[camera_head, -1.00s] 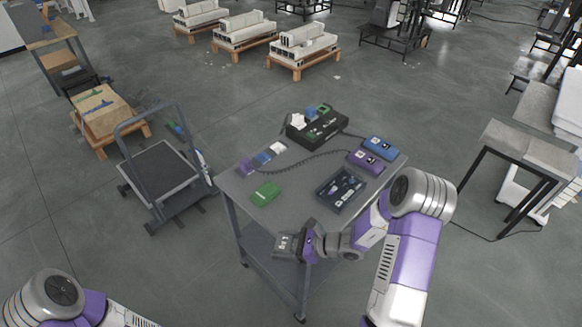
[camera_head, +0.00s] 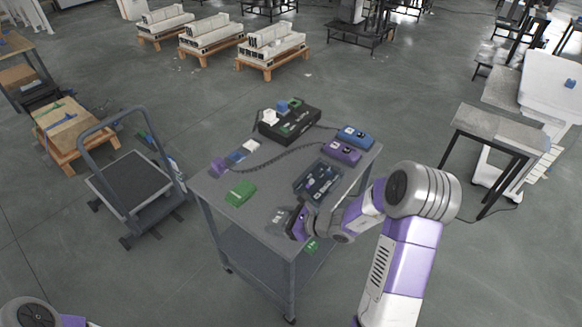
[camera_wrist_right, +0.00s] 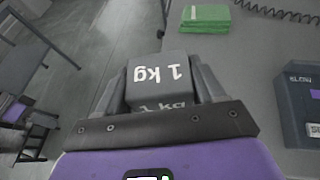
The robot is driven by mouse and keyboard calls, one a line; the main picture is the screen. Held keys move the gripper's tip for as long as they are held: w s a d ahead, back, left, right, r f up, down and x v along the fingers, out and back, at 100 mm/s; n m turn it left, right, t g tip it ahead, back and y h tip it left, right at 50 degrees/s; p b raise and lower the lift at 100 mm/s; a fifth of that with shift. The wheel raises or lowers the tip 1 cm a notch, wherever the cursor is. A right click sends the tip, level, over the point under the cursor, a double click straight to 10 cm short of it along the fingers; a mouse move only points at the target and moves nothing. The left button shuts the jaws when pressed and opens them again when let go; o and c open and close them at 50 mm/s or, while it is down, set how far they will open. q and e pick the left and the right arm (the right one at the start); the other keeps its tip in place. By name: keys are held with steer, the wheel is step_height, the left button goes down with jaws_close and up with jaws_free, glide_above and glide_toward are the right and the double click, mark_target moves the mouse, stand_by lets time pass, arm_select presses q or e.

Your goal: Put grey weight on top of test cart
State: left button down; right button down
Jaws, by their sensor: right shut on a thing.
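The grey weight (camera_wrist_right: 158,82), marked "1 kg", sits between the fingers of my right gripper (camera_wrist_right: 160,92) in the right wrist view. My right gripper (camera_head: 284,218) is shut on it at the near right part of the test cart (camera_head: 262,207), over its grey top. The weight shows small and dark in the head view (camera_head: 278,217). Whether its underside touches the top, I cannot tell. My left arm shows only at the lower left corner; its gripper is out of view.
The cart top holds a green block (camera_head: 240,193), a dark tray of tools (camera_head: 318,182), a black box (camera_head: 291,122), and blue (camera_head: 355,137) and purple (camera_head: 341,152) devices. A platform trolley (camera_head: 133,183) stands left. A small table (camera_head: 497,133) stands right.

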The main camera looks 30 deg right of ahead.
steer(key=w+d+r+m+t+h+b, duration=0.1)
steer(key=d+r+m+t+h+b, duration=0.15)
steer(key=d, duration=0.25)
steer(key=shift+g, duration=0.25)
steer(key=shift+w+f+b, duration=0.2)
steer(key=shift+f+b, duration=1.65)
steer(key=shift+f, duration=3)
steer(key=shift+f, duration=0.1)
steer(key=shift+c, duration=0.6)
jaws_free()
steer(key=shift+s+f+m, duration=0.1)
steer(key=shift+f+m, duration=0.05)
steer(key=shift+m, duration=0.1)
